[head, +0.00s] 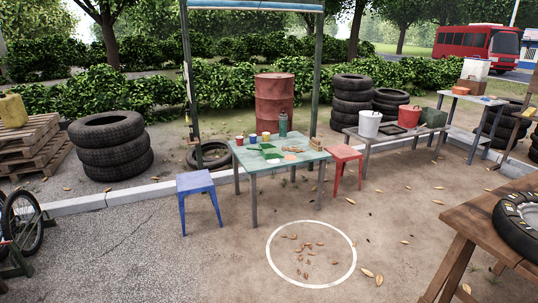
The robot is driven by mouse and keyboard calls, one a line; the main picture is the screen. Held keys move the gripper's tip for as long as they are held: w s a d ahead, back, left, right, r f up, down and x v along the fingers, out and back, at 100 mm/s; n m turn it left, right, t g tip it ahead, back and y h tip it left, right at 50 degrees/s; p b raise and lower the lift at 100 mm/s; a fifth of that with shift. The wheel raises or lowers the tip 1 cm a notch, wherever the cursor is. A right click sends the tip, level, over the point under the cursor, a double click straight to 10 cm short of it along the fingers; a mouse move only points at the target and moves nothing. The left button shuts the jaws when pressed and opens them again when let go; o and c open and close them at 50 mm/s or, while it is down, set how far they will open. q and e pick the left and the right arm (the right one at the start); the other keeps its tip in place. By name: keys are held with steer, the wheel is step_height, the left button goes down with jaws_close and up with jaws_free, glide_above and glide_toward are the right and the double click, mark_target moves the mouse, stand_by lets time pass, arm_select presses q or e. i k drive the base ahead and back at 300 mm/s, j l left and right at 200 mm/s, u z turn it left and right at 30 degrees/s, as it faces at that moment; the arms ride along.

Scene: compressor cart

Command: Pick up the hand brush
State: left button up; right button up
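I cannot clearly make out a hand brush in the head view. A small tan and brown object (315,143) stands near the right end of the pale green table (254,163), too small to identify. A small blue item (488,98) lies on the shelf table (473,99) at the back right, also too small to tell. Neither of my grippers is in view.
A white circle (268,254) with dry leaves marks the open ground in front. A blue stool (196,184) and a red stool (344,157) flank the green table. A bench with buckets (369,122) stands behind right; a wooden table (470,222) fills the right foreground.

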mark_target(315, 143)
steer(key=i+l+z, duration=0.25)
steer(key=i+z, duration=0.2)
steer(key=i, duration=0.3)
steer(key=i+z, duration=0.25)
steer(key=i, duration=1.9)
